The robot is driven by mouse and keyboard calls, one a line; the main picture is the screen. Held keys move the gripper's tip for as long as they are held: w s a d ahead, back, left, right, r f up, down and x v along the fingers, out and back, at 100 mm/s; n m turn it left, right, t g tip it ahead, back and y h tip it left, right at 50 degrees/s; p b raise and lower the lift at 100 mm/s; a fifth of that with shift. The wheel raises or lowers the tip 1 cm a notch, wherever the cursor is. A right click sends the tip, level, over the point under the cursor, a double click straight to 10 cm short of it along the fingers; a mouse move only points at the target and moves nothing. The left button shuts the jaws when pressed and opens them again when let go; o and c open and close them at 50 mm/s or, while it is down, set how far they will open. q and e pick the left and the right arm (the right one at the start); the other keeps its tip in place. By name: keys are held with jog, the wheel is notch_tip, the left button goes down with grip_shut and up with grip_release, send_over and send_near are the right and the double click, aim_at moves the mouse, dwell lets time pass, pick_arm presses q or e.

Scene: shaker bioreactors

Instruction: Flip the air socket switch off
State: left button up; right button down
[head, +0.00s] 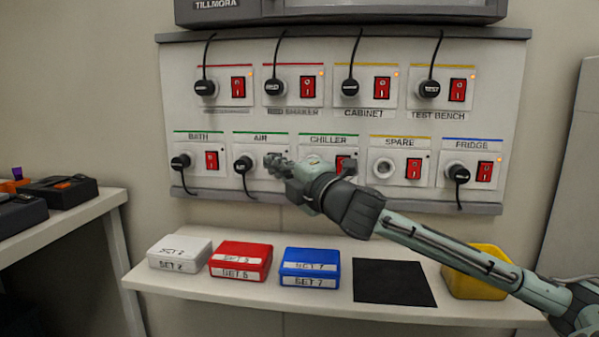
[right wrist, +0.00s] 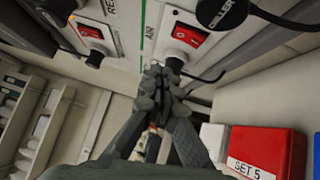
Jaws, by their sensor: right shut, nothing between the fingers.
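The AIR socket's black plug (head: 243,165) sits in the lower row of the wall panel, under a green line. In the head view its switch is hidden behind my right gripper (head: 272,161). In the right wrist view, the red air switch (right wrist: 188,36) shows beside the AIR label, with the air plug (right wrist: 175,64) beyond it. My right gripper (right wrist: 158,72) is shut and empty, its fingertips close to the panel by the switch and plug. I cannot tell whether they touch, nor the switch's position. My left gripper is not in view.
The CHILLER switch (head: 343,163) is partly behind my right arm. The BATH switch (head: 211,160) is left of AIR. Below, a shelf (head: 200,287) holds white, red (head: 241,260) and blue (head: 310,267) boxes, a black mat (head: 393,282) and a yellow bin (head: 474,278).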

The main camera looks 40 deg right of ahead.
jog(key=s, duration=0.8)
jog(key=shift+s+r, duration=0.15)
jog(key=shift+s, duration=0.05)
jog(key=shift+a, duration=0.1)
